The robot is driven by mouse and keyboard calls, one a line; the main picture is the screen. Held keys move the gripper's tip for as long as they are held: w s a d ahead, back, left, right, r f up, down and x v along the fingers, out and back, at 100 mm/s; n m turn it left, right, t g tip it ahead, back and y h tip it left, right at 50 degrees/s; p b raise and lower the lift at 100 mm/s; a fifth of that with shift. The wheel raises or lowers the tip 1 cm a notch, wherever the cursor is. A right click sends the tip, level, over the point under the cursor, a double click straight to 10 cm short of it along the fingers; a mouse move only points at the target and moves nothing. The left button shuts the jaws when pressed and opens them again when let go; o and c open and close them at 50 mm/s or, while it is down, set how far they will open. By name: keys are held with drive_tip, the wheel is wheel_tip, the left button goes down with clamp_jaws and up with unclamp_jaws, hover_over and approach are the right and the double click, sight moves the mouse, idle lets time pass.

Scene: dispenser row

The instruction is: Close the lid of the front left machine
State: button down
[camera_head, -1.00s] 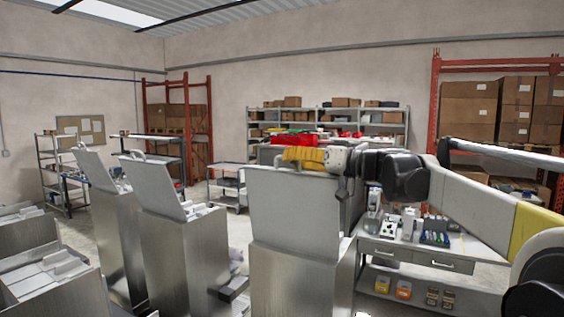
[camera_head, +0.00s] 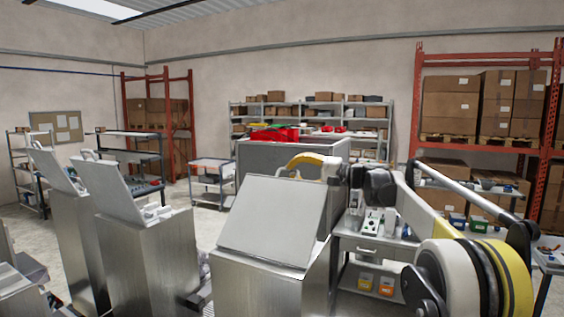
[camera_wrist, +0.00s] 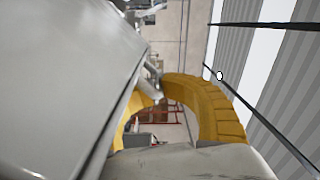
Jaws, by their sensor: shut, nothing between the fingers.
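The nearest machine (camera_head: 268,285) is a brushed-metal box in the lower middle of the head view. Its grey lid (camera_head: 272,220) is partly raised and leans toward the camera. The lid also fills the left of the wrist view (camera_wrist: 60,80). My gripper (camera_head: 300,161), with yellow fingers, is shut and empty behind the lid's upper edge. In the wrist view the fingers (camera_wrist: 155,92) curve in close by the lid's edge, which partly hides one. I cannot tell whether they touch it.
Two more machines (camera_head: 148,250) (camera_head: 82,240) stand to the left with lids raised. A workbench (camera_head: 375,245) with small items is to the right, behind my arm. Shelves and a red rack (camera_head: 420,90) line the back. Open floor lies between the machines and the shelves.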

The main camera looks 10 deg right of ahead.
drive_tip(key=w+d+f+m+b, duration=0.2)
drive_tip(key=w+f+m+b, duration=0.1)
drive_tip(key=f, duration=0.6)
drive_tip(key=w+d+f+m+b, duration=0.2)
drive_tip(key=w+f+m, duration=0.1)
drive_tip(key=f, duration=0.7)
drive_tip(key=shift+w+f+m+b, duration=0.25)
drive_tip(key=shift+m+b, duration=0.15)
drive_tip(key=shift+m, duration=0.3)
drive_tip(key=shift+s+f, duration=0.1)
drive_tip(key=shift+f, duration=0.05)
drive_tip(key=c, duration=1.8)
unclamp_jaws()
drive_tip(key=o, duration=0.3)
drive_tip(key=shift+a, duration=0.15)
drive_tip(key=v, duration=1.1)
drive_tip(key=shift+d, duration=0.4)
